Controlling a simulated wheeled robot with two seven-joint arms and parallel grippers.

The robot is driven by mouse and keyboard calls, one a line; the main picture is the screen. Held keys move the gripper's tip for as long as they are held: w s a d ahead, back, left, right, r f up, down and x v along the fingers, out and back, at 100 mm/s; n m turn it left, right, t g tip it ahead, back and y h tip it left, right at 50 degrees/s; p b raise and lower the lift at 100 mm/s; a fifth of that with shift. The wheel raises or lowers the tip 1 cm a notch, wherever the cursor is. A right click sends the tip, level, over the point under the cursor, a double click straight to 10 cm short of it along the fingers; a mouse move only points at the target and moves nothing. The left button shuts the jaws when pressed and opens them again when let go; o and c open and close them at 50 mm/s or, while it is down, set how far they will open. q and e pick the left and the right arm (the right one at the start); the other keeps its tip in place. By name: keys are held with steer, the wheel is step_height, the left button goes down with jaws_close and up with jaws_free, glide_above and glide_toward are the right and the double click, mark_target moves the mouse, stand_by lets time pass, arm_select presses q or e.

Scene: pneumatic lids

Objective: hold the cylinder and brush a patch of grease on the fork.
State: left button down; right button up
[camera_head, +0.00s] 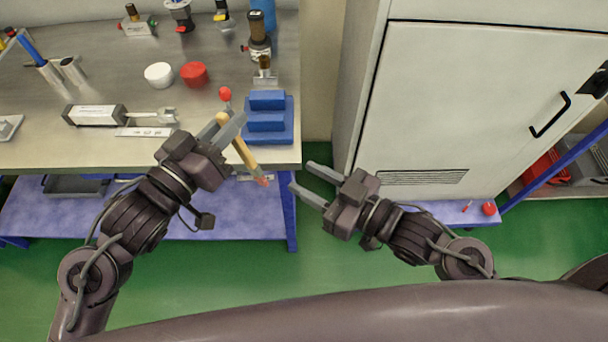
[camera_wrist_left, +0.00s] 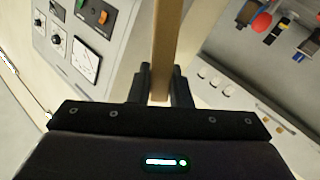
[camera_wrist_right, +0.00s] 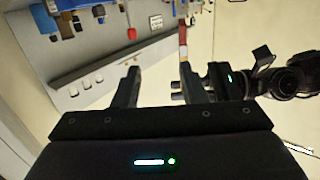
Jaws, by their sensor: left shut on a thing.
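The cylinder (camera_head: 97,115), a metal body with a rod, lies on the bench at the left. The fork (camera_head: 166,116) is at the right end of its rod. My left gripper (camera_head: 229,128) is shut on the brush (camera_head: 243,153), near the bench's right front corner and right of the fork. The brush's wooden handle also shows in the left wrist view (camera_wrist_left: 164,50). Its reddish end hangs beyond the bench edge and shows in the right wrist view (camera_wrist_right: 183,42). My right gripper (camera_head: 305,181) is open and empty, right of the brush, off the bench.
A white round pot (camera_head: 159,75) and a red round piece (camera_head: 194,74) stand side by side behind the fork. A blue stepped block (camera_head: 268,122) is at the bench's right edge. Several fittings line the back. A tall cabinet (camera_head: 460,110) stands at the right.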

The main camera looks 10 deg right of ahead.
steer(key=n+y, duration=0.1)
glide_toward(245, 151)
steer(key=d, duration=0.1)
steer(key=x, duration=1.1)
steer(key=shift+a, duration=0.45)
jaws_close()
arm_select(q)
steer(key=c, duration=1.3)
jaws_free()
steer(key=shift+o, duration=0.2)
